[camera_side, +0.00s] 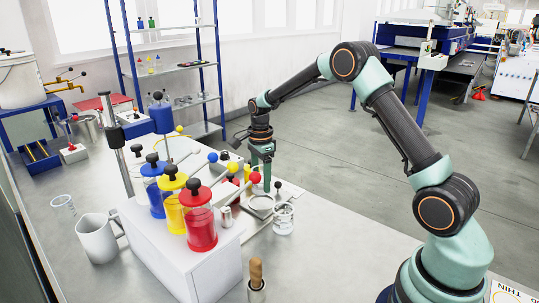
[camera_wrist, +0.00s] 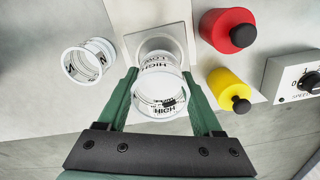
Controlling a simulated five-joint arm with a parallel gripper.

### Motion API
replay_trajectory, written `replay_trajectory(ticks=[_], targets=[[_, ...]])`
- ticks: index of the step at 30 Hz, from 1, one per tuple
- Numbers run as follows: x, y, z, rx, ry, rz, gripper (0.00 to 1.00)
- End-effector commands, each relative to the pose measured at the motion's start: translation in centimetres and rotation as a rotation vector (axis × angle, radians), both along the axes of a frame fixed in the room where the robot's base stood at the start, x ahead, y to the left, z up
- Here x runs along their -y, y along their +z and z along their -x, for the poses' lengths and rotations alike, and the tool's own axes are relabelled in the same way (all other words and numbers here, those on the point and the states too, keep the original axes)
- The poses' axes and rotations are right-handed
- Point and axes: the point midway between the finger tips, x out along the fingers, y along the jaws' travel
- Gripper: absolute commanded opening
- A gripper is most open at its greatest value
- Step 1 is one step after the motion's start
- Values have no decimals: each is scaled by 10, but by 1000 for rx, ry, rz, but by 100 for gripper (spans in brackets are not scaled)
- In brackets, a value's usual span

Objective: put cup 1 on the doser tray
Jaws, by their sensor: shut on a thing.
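My gripper (camera_side: 261,178) is shut on a clear cup (camera_wrist: 160,92) with black HIGH and LOW print; the wrist view shows it between the two green fingers (camera_wrist: 163,95). I cannot read a cup number. In the wrist view, the held cup overlaps the near edge of a pale square tray (camera_wrist: 183,42). I cannot tell whether it touches the tray. A second clear cup (camera_wrist: 88,61) stands left of the tray, apart from the held one; it also shows in the side view (camera_side: 283,219). The held cup is hard to make out in the side view.
Red (camera_side: 201,228), yellow (camera_side: 172,212) and blue (camera_side: 154,196) jars with ball-ended levers stand on a white housing near my gripper. Red (camera_wrist: 228,30) and yellow (camera_wrist: 229,88) knobbed parts and a dial box (camera_wrist: 293,76) lie right. A white jug (camera_side: 96,238) stands at left.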

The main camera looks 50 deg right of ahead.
Motion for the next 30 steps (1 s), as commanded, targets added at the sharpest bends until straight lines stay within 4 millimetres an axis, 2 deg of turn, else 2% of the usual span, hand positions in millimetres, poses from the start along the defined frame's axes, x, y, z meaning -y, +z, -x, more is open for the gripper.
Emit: replay_trajectory(ticks=[5, 12, 23, 24, 26, 27, 30], targets=[[0, -12, 1, -2, 0, -1, 7], [0, -44, 0, -1, 0, 0, 7], [0, -47, 0, 0, 0, 0, 7], [0, -47, 0, 0, 0, 0, 71], [0, -47, 0, 0, 0, 0, 94], [0, -47, 0, 0, 0, 0, 97], [0, -47, 0, 0, 0, 0, 97]])
